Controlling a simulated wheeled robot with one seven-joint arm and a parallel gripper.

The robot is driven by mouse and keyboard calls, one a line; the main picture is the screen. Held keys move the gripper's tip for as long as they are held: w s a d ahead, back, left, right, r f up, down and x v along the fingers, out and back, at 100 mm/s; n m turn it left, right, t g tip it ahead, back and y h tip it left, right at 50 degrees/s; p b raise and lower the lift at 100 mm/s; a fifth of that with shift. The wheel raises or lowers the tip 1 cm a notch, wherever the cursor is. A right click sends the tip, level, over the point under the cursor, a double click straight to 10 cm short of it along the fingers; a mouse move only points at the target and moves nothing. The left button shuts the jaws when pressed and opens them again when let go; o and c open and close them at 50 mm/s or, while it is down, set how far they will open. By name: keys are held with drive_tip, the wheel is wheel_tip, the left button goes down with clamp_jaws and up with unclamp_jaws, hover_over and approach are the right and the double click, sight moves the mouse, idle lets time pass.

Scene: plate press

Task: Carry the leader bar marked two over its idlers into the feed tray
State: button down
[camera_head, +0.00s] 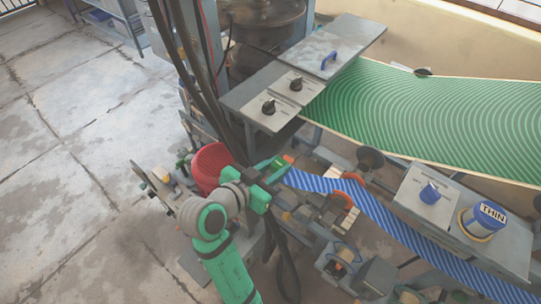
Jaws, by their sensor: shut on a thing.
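My gripper (275,174) is at the middle of the head view, at the left end of a blue striped web (385,215). It is shut on what seems to be the leader bar (288,159), a small bar with an orange end at the web's edge. The grip is small and partly hidden, and no mark two is readable. The web runs right from the bar, past orange-rimmed rollers (343,198) that look like idlers, then down to the lower right. I cannot tell for sure which part is the feed tray.
A wide green patterned web (430,110) spans the upper right. Grey panels with black knobs (268,107) and a blue handle (329,60) stand above. A blue pot marked THIN (482,220) sits on the right panel. A red round housing (211,167) is close behind my arm. Open floor lies left.

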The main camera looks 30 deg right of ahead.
drive_tip(key=shift+w+d, duration=0.1)
drive_tip(key=shift+w, duration=0.1)
drive_tip(key=shift+w+d+f, duration=0.2)
drive_tip(key=shift+d+f, duration=0.05)
drive_tip(key=shift+d, duration=0.25)
drive_tip(key=shift+x, duration=4.55)
drive_tip(key=shift+s+d+f, duration=0.1)
drive_tip(key=shift+d+f, duration=0.05)
drive_tip(key=shift+f, duration=2.7)
drive_tip(key=c, duration=1.4)
unclamp_jaws()
